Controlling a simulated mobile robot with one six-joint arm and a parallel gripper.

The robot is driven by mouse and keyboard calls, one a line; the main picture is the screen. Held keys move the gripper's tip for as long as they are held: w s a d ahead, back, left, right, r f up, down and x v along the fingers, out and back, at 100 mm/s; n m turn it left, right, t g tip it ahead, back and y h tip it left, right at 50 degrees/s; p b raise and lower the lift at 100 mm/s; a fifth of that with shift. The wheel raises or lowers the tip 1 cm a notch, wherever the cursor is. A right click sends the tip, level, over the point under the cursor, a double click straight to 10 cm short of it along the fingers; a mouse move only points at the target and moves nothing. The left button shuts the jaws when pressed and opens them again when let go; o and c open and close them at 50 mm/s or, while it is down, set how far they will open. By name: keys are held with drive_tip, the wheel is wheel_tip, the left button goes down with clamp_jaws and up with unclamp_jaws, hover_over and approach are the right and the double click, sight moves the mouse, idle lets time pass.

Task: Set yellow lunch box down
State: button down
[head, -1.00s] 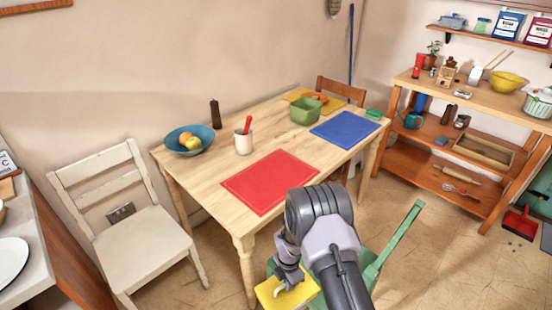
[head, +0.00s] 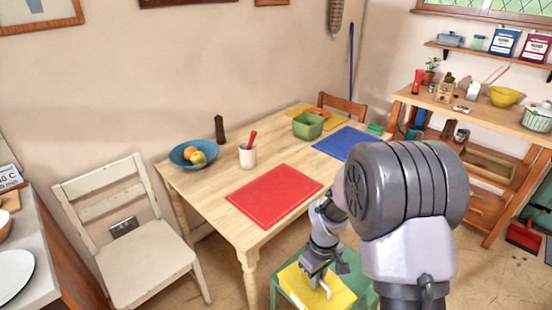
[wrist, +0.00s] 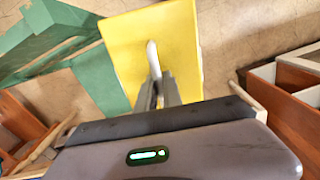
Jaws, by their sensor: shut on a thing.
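The yellow lunch box (head: 338,295) is at the bottom of the head view, in front of the wooden table, with green chair parts around it. It also shows in the wrist view (wrist: 188,45), with its pale handle (wrist: 153,60) between my fingers. My gripper (head: 324,280) is shut on that handle, pointing down; the fingers also show in the wrist view (wrist: 157,92). The green chair (wrist: 65,45) lies left of and below the box in the wrist view. I cannot tell whether the box touches the chair. My arm hides part of the chair in the head view.
The wooden table (head: 215,202) holds a red mat (head: 273,196), a blue mat (head: 340,143), a fruit bowl (head: 180,154), a white mug (head: 247,157) and a green container (head: 308,126). A white chair (head: 140,262) stands left. Shelves (head: 490,113) stand at the right.

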drive_tip(key=s+d+r+m, duration=0.2)
drive_tip(key=s+r+m, duration=0.2)
drive_tip(key=r+m, duration=0.2)
drive_tip(key=shift+s+d+r+m, duration=0.25)
drive_tip(key=shift+d+r+m, duration=0.15)
drive_tip(key=shift+m, duration=0.2)
